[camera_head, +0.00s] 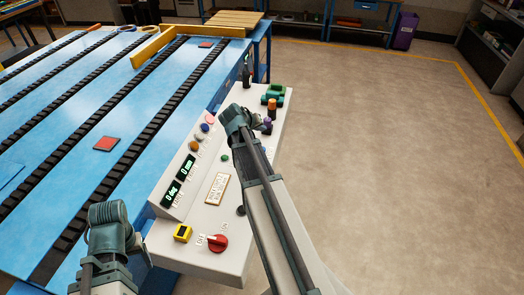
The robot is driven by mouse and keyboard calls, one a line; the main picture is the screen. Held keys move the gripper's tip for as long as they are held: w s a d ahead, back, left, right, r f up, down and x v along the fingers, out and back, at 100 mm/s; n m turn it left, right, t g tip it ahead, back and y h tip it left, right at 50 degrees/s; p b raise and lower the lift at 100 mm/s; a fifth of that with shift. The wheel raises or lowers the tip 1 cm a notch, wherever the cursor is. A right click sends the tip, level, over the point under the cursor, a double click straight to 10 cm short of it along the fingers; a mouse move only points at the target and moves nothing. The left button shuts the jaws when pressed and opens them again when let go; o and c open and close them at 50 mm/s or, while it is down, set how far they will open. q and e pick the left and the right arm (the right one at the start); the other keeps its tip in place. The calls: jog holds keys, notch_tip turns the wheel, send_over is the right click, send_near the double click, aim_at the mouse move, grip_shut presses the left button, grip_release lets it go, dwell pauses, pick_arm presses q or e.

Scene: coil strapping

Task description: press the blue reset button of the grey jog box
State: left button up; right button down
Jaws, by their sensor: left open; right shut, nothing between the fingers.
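A pale grey control box (265,205) with a sloped left face stands at the right edge of the blue table. A small round blue cap (205,127) sits in a row on its sloped face, beside pink and orange-brown ones. I cannot tell whether it is the reset button. My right gripper (234,115) is shut and empty over the far half of the box, and my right arm covers part of the top. My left gripper (108,212) is open and empty, left of the box's near end, over the table. The fingertips are hard to make out.
The box top carries a red rotary switch (218,243), a yellow button (182,233), a green button (225,157) and an orange-topped knob (272,107). The blue table (60,120) has dark roller strips and a red square (106,143). Open floor (400,180) lies right.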

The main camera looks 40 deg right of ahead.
notch_tip(320, 180, down, 8)
jog(key=b, duration=0.7)
dwell(1.7)
jog(key=shift+f+b, duration=0.3)
jog(key=shift+b, duration=0.2)
jog(key=shift+f+b, duration=0.5)
dwell(0.5)
jog(key=shift+r, duration=0.1)
jog(key=shift+r+p, duration=0.8)
jog(key=shift+p, duration=0.15)
jog(key=shift+r, duration=0.1)
notch_tip(320, 180, up, 5)
jog(key=p, duration=0.5)
